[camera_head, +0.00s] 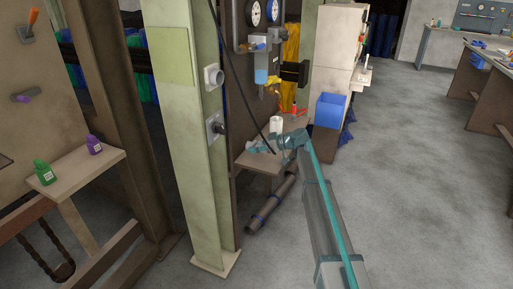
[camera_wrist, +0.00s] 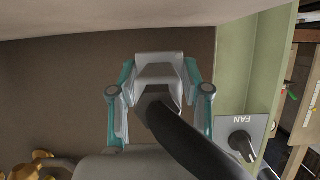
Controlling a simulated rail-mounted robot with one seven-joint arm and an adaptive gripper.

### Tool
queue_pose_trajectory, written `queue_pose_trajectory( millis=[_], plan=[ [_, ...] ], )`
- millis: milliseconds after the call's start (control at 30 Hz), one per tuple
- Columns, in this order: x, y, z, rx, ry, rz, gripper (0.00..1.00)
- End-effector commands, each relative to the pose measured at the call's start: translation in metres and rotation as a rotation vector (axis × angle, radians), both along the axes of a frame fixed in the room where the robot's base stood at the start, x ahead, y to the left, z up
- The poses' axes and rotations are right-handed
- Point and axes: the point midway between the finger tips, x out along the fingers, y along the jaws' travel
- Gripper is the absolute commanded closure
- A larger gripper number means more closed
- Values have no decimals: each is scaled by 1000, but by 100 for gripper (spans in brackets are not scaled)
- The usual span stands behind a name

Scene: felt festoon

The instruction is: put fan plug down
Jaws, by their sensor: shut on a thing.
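My gripper (camera_head: 289,142) is above or beside a small low bench (camera_head: 258,163) past the green column. In the wrist view, my gripper (camera_wrist: 159,78) has its teal fingers closed on a grey plug (camera_wrist: 158,68), the fan plug. A thick dark cable (camera_wrist: 190,140) runs from the plug toward the lower right. In the head view the plug is too small to make out clearly. A plate marked FAN (camera_wrist: 226,126) is on the green column to the right, with a dark round part sticking out. I cannot tell whether the plug touches the bench.
The green column (camera_head: 190,150) carries two wall fittings and stands left of my arm. A white cylinder (camera_head: 277,124) stands by the bench. A brown roll (camera_head: 271,206) lies on the floor below. A blue bin (camera_head: 330,110) is behind. The floor on the right is clear.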

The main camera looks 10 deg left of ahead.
Motion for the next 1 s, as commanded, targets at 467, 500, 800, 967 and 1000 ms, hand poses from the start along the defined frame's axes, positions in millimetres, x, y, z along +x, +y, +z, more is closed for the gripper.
queue_pose_trajectory(
  millis=[467,500,800,967,1000],
  plan=[
    [0,0,-11,0,0,0,97],
    [0,0,-12,-1,2,0,97],
    [-1,0,-16,-2,6,1,33],
    [-2,0,-17,-3,7,2,28],
    [-2,0,-18,-4,9,1,28]
  ],
)
